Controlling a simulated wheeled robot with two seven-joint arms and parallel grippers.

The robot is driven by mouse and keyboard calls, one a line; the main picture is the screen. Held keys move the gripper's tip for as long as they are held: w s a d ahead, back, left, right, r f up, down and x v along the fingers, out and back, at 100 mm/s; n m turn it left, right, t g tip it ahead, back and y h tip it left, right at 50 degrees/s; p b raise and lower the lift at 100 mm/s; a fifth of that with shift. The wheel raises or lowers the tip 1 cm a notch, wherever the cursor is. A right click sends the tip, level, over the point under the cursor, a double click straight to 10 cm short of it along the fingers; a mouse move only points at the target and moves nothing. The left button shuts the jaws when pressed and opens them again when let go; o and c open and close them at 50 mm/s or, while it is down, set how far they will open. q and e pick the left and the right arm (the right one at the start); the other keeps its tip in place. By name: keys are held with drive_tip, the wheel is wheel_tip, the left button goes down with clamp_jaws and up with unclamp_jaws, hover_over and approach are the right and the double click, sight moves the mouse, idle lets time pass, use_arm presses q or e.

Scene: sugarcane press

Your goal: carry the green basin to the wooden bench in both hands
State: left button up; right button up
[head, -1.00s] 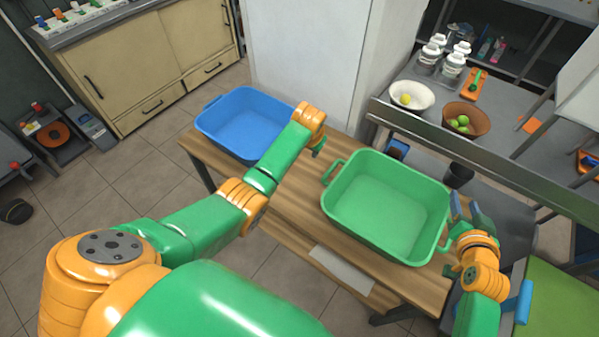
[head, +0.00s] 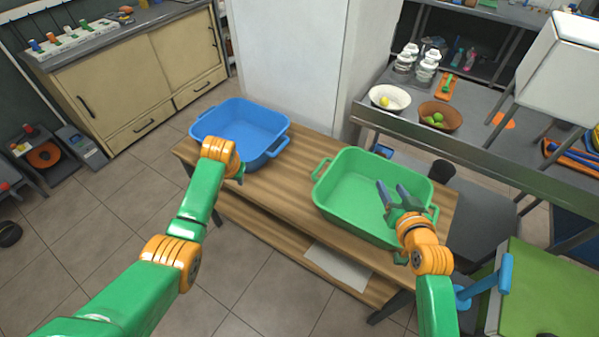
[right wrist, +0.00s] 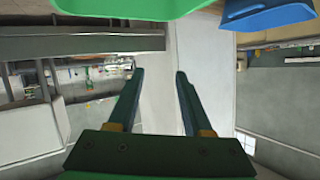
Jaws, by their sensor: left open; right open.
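The green basin (head: 350,180) sits upright on the right part of the wooden bench (head: 285,195), with a handle at each end. Its underside or side also shows at the top of the right wrist view (right wrist: 130,9). My right gripper (head: 393,188) is open and empty. In the head view its fingers overlap the basin's right part, near the right handle and apparently above the rim. My left gripper (head: 241,172) is by the near side of the blue basin, left of the green one. Its fingers are mostly hidden behind my wrist, and nothing shows in them.
The blue basin (head: 240,125) stands on the bench's left end. A grey counter behind holds a white bowl (head: 390,97), a brown bowl (head: 440,116) and several jars. A green-topped surface with a blue handle (head: 505,272) is at the right. Tiled floor lies in front.

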drive_tip(key=v, duration=0.8)
drive_tip(key=shift+s+d+r, duration=0.15)
drive_tip(key=shift+s+d, duration=0.15)
drive_tip(key=shift+w, duration=0.1)
drive_tip(key=p+v, duration=0.3)
drive_tip(key=v, duration=0.4)
drive_tip(key=shift+s+p, duration=0.3)
drive_tip(key=shift+p, duration=0.1)
